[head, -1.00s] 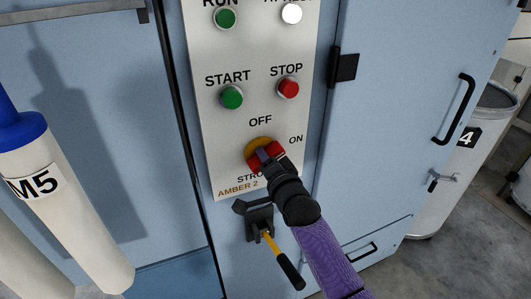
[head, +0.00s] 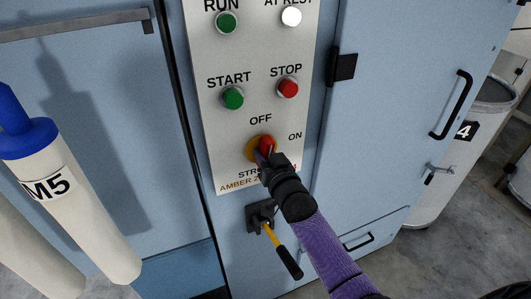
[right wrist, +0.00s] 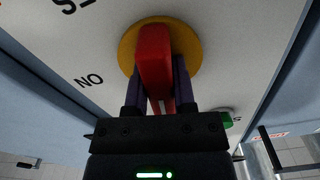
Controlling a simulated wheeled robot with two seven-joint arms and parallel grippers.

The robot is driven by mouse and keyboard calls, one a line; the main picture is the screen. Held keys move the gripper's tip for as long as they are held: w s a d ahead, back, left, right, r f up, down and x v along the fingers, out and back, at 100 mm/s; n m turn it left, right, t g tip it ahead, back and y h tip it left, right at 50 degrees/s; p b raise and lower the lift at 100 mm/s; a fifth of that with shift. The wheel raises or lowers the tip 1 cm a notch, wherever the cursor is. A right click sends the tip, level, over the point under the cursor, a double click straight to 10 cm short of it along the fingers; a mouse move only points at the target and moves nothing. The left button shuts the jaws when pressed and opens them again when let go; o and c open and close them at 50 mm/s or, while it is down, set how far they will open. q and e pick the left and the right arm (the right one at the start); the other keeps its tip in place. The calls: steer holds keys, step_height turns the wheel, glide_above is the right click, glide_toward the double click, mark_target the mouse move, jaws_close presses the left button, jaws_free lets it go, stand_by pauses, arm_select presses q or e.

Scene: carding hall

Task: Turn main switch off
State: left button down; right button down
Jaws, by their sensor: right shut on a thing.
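The main switch has a red handle (head: 267,145) on a round yellow plate (head: 252,150), low on the white control panel (head: 215,145). OFF is printed above it and ON to its right. The visible end of the handle points up, roughly towards OFF. My right gripper (head: 266,157) is shut on the handle and hides its lower part. In the right wrist view, the red handle (right wrist: 155,60) stands between both fingers in front of the yellow plate (right wrist: 190,45). My left gripper is not in view.
Above the switch are a green START button (head: 232,98) and a red STOP button (head: 288,87). A lever with a yellow shaft (head: 270,236) sits below the panel. A white cylinder marked M5 (head: 85,215) stands at left. A door handle (head: 460,105) sticks out at right.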

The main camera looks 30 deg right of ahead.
steer(key=shift+n, duration=1)
steer(key=shift+f, duration=0.1)
steer(key=shift+c, duration=2.2)
jaws_free()
steer(key=s, duration=1)
steer(key=shift+a+p, duration=0.3)
steer(key=shift+p, duration=0.1)
